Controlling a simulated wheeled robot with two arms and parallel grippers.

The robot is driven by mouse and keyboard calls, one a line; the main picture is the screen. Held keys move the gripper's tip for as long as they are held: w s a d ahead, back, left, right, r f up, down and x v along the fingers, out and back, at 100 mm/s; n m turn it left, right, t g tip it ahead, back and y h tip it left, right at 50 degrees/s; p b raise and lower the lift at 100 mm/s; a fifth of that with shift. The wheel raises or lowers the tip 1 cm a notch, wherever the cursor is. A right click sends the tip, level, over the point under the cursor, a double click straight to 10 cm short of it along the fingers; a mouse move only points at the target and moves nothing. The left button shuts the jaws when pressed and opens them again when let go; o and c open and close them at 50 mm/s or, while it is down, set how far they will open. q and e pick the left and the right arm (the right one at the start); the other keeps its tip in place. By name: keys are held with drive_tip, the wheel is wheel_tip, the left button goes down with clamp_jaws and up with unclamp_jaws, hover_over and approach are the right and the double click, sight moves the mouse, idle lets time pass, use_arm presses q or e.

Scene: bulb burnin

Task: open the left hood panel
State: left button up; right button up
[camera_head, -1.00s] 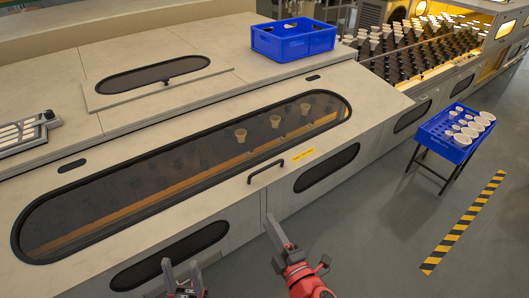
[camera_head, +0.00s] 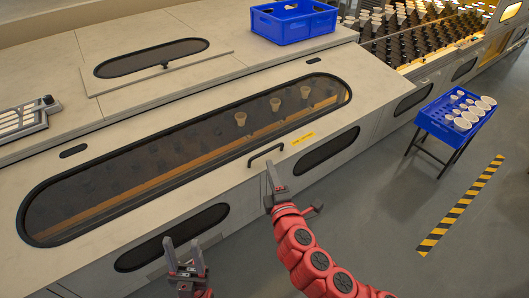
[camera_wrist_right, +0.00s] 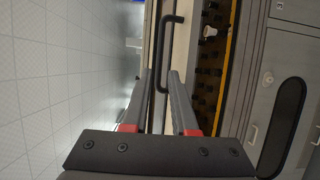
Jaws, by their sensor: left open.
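The left hood panel (camera_head: 225,160) is a pale sloped cover with a long dark window, and it lies closed. Its black bar handle (camera_head: 266,152) is near the lower edge. My right gripper (camera_head: 271,170) is just below the handle in the head view. In the right wrist view, the right gripper (camera_wrist_right: 160,75) has its two fingers apart. The handle (camera_wrist_right: 166,50) runs ahead of and between its fingertips; I cannot tell whether they touch. My left gripper (camera_head: 184,248) is open and empty, low in front of the machine, away from the handle.
A blue crate (camera_head: 294,36) stands on top of the machine at the back. A blue tray of bulbs (camera_head: 425,118) stands on a dark stand at the right. A yellow-black stripe (camera_head: 462,205) marks the grey floor. Funnel-like bulbs show behind the window.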

sight(265, 151)
drive_tip(key=p+x, duration=0.2)
drive_tip(key=x, duration=0.6)
drive_tip(key=shift+w+r, duration=0.1)
drive_tip(key=shift+c, duration=0.2)
clamp_jaws()
drive_tip(key=shift+d, duration=0.1)
idle(1.1)
